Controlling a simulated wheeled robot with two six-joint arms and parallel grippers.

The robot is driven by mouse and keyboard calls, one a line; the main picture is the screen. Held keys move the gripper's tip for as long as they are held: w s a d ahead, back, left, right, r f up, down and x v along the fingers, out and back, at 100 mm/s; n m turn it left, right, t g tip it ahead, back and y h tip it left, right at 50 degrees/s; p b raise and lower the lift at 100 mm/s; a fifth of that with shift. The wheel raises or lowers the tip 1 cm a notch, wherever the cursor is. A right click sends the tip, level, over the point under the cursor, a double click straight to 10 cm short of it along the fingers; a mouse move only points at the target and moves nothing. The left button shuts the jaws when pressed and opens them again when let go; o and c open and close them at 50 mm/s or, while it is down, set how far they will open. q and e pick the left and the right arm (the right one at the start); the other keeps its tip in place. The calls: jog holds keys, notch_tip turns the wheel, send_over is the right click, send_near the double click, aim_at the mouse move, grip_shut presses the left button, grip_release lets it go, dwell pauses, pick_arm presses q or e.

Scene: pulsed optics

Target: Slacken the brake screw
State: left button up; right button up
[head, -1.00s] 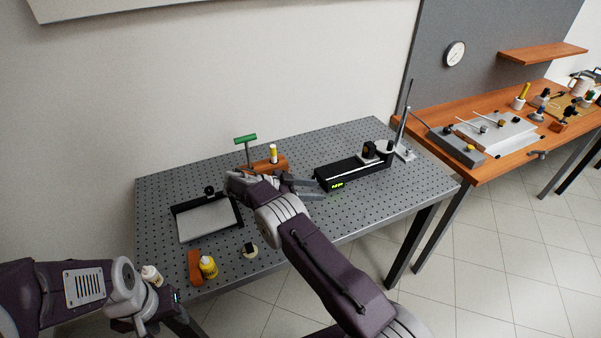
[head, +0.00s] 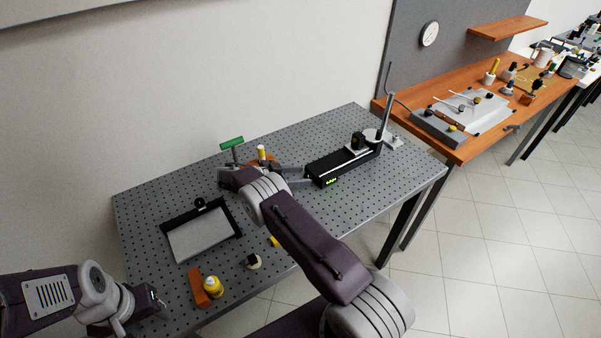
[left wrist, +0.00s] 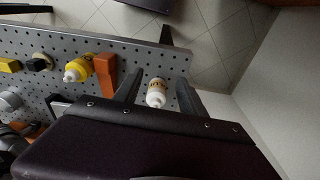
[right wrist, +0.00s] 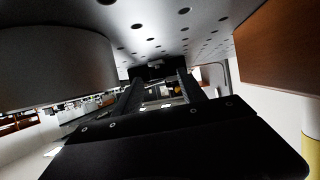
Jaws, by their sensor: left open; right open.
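The black rail stage (head: 325,172) with a small yellow-green marking lies on the perforated table. A black carriage part (head: 358,141) stands at its far end. I cannot make out the brake screw. My right gripper (head: 300,178) is open and empty, low over the table with its fingers toward the stage's near end. In the right wrist view a dark part of the stage (right wrist: 155,72) shows beyond the fingers. A green T-handled tool (head: 231,143) stands upright behind the right gripper. My left gripper (left wrist: 158,95) is open; a white bottle (left wrist: 156,94) shows between its fingers, contact unclear.
A black-framed tray (head: 200,236), an orange block (head: 198,288) and a yellow bottle (head: 213,288) are at the table's left. An orange-brown block with a yellow-and-white bottle (head: 261,153) sits behind the right gripper. A post (head: 387,118) stands beyond the stage.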

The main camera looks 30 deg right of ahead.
pick_arm(q)
jog(key=shift+s+r, duration=0.15)
jog(key=shift+r, duration=0.05)
pick_arm(e)
jog(key=shift+s+d+f, duration=0.15)
jog(key=shift+d, duration=0.35)
grip_shut()
jog(key=n+t+p, duration=0.1)
jog(key=p, duration=0.1)
jog(key=t+p, duration=0.1)
jog(key=p, duration=0.1)
jog(key=r+n+t+p, duration=0.1)
jog(key=p, duration=0.1)
jog(key=shift+s+n, duration=0.3)
jog(key=shift+f+n+t+p, duration=0.1)
jog(key=shift+n+t+p, duration=0.2)
jog(key=shift+n+t, duration=0.15)
jog(key=shift+s+f+n+t+y+p, duration=0.15)
jog(key=shift+f+n+t+y+p, duration=0.2)
jog(key=shift+n+t, duration=0.35)
pick_arm(q)
notch_tip(320, 180, up, 7)
pick_arm(e)
grip_release()
